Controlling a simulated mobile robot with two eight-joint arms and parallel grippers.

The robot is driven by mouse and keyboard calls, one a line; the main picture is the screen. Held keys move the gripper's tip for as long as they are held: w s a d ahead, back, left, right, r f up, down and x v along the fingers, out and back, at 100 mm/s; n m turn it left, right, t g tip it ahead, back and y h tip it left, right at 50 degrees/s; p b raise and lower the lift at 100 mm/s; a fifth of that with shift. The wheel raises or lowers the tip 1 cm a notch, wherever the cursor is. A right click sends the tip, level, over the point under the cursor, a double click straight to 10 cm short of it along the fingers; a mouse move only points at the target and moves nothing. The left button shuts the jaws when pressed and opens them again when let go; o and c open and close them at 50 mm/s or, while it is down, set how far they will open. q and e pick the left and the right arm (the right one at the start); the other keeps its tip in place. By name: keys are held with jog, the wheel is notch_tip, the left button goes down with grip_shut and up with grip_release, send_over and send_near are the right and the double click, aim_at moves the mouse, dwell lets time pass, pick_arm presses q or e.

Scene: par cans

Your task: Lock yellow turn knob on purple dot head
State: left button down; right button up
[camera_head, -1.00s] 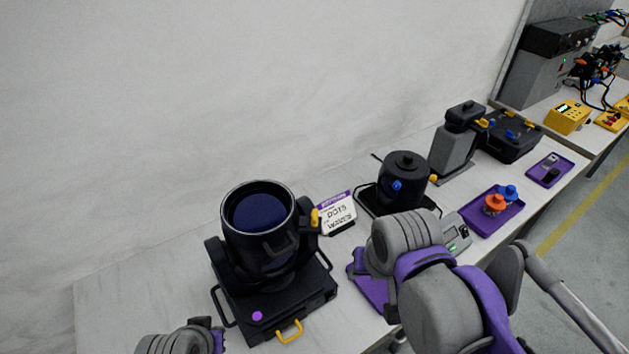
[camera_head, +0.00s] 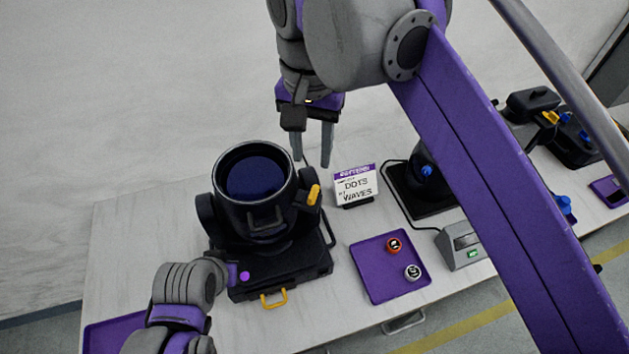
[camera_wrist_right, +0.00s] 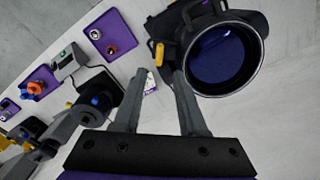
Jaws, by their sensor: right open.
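The purple dot head (camera_head: 254,195) is a black moving-head lamp with its round dark-blue lens facing up. A purple dot (camera_head: 245,276) marks its base. The yellow turn knob (camera_head: 314,195) sits on the right side of the head, and it also shows in the right wrist view (camera_wrist_right: 159,54). My right gripper (camera_head: 312,160) points down above and behind the knob, apart from it. In the right wrist view its open, empty fingers (camera_wrist_right: 154,80) point toward the head and knob. My left arm is at the lower left by the base; its fingers cannot be made out.
A purple tray (camera_head: 372,278) holds two small round parts. A small grey device (camera_head: 463,250) and a black unit with a blue knob (camera_head: 408,192) stand further right. A yellow handle (camera_head: 273,299) is on the base front.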

aim_at(312, 192)
notch_tip(312, 192, down, 10)
jog(key=shift+r+b, duration=0.15)
jog(key=shift+b, duration=0.2)
grip_shut()
